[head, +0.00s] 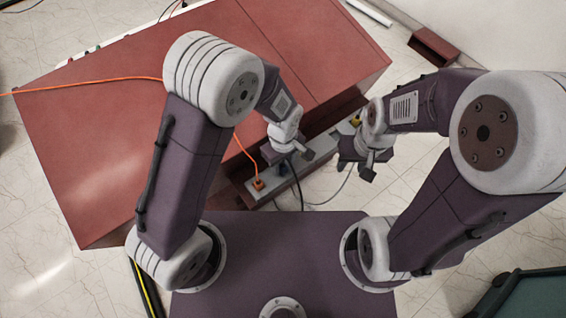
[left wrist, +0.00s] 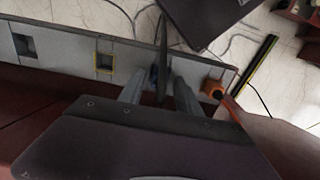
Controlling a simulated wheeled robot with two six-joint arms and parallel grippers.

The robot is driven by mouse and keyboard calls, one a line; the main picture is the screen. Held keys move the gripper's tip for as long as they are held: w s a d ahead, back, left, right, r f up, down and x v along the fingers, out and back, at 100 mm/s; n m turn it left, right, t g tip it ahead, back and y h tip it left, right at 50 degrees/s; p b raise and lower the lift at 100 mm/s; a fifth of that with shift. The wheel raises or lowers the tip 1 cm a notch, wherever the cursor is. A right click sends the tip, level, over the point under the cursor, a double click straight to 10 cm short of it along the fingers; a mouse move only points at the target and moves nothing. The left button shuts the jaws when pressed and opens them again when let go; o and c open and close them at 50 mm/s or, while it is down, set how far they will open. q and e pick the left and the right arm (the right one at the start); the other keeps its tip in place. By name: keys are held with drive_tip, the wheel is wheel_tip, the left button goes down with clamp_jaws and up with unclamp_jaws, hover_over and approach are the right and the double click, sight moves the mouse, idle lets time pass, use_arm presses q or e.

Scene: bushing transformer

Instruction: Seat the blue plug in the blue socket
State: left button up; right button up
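A grey socket strip (head: 322,147) runs along the front of the red cabinet. My left gripper (head: 290,156) is over the strip, with its fingers apart. In the left wrist view the fingers (left wrist: 158,92) stand on either side of a dark cable and a small patch of blue (left wrist: 153,77) at the strip. This patch looks like the blue plug or socket; the fingers and cable hide most of it, so I cannot tell how deep the plug sits. My right gripper (head: 358,168) is open and empty, right of the strip.
An orange plug (head: 258,184) with an orange cable sits in the strip; it also shows in the left wrist view (left wrist: 214,90). A yellow-rimmed socket (left wrist: 104,62) and a dark socket (left wrist: 24,45) are empty. Loose cables lie on the pale floor.

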sight(283, 167)
use_arm(q)
drive_tip(key=shift+r, duration=0.15)
wheel_tip(283, 167, up, 12)
drive_tip(key=p, duration=0.2)
idle(0.5)
